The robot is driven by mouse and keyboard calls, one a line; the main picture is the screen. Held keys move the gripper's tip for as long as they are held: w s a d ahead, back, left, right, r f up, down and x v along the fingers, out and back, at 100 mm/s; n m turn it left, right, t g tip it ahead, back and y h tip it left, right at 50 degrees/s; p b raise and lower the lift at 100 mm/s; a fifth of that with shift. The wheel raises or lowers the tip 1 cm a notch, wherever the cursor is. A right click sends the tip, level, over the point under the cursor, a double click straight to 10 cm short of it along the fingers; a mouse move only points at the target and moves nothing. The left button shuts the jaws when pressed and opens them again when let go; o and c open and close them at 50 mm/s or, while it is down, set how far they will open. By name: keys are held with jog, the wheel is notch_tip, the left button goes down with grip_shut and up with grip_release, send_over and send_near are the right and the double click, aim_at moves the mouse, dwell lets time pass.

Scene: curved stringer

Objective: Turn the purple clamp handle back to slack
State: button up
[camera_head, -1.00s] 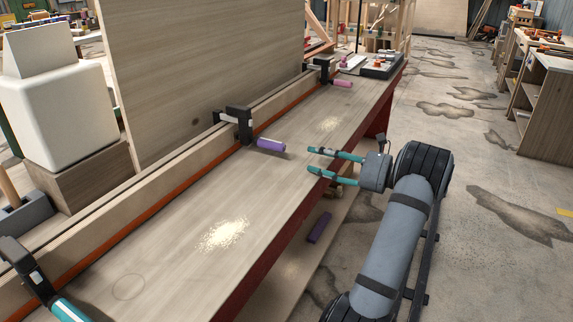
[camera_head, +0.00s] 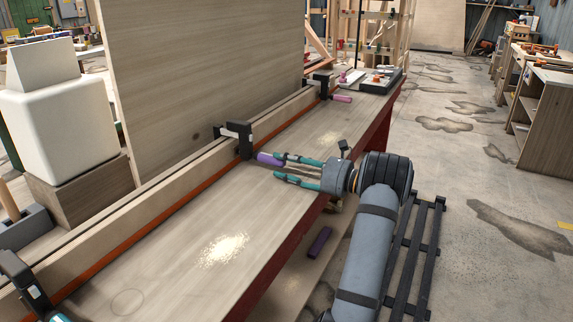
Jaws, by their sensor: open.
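The purple clamp handle (camera_head: 266,158) sticks out to the right from a black clamp (camera_head: 244,141) on the fence, at mid-bench. My gripper (camera_head: 276,167) points left with its two teal fingers apart. The upper fingertip overlaps the handle's right end in the picture, and the lower fingertip is just below it. Nothing shows held between the fingers. I cannot tell whether a finger touches the handle.
A pink-handled clamp (camera_head: 339,98) stands farther back, and another black clamp (camera_head: 22,275) is at the lower left. A tall wooden panel (camera_head: 200,70) rises behind the fence. The bench top (camera_head: 160,255) in front is mostly clear, with a sawdust patch (camera_head: 222,249).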

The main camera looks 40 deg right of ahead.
jog(key=shift+c, duration=0.8)
jog(key=c, duration=0.8)
grip_shut()
